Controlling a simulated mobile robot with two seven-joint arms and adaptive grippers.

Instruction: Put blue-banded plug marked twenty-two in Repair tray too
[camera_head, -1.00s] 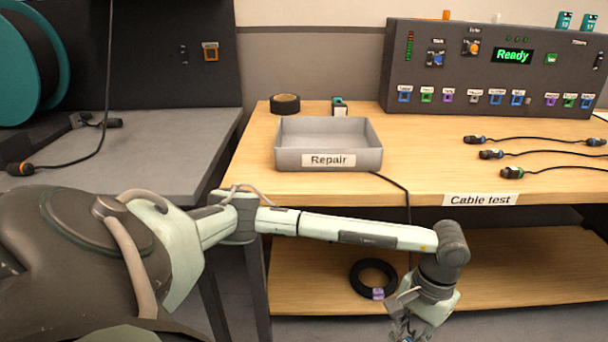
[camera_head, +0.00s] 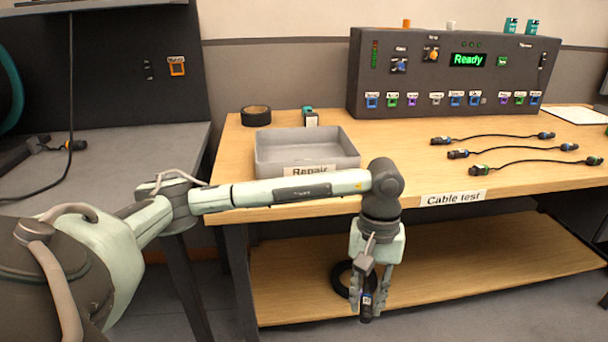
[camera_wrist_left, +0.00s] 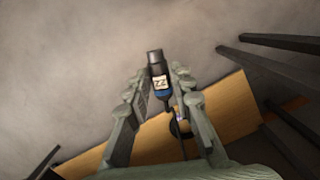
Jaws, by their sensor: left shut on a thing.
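My left gripper (camera_head: 368,300) is shut on a dark plug (camera_head: 366,306) and holds it low, in front of the table's lower shelf. In the left wrist view the plug (camera_wrist_left: 157,76) sits between the fingers, with a blue band and a white label reading 22. The grey Repair tray (camera_head: 262,160) stands on the wooden table, up and to the left of the gripper. The part of its inside that shows looks empty. My left arm covers part of its front and label. My right gripper is not in view.
A Cable test label (camera_head: 453,198) is on the table's front edge. Several cables with plugs (camera_head: 500,152) lie at the right. A black tape roll (camera_head: 256,116) is behind the tray. A control panel (camera_head: 450,80) reading Ready stands at the back. A black ring (camera_head: 342,278) lies on the lower shelf.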

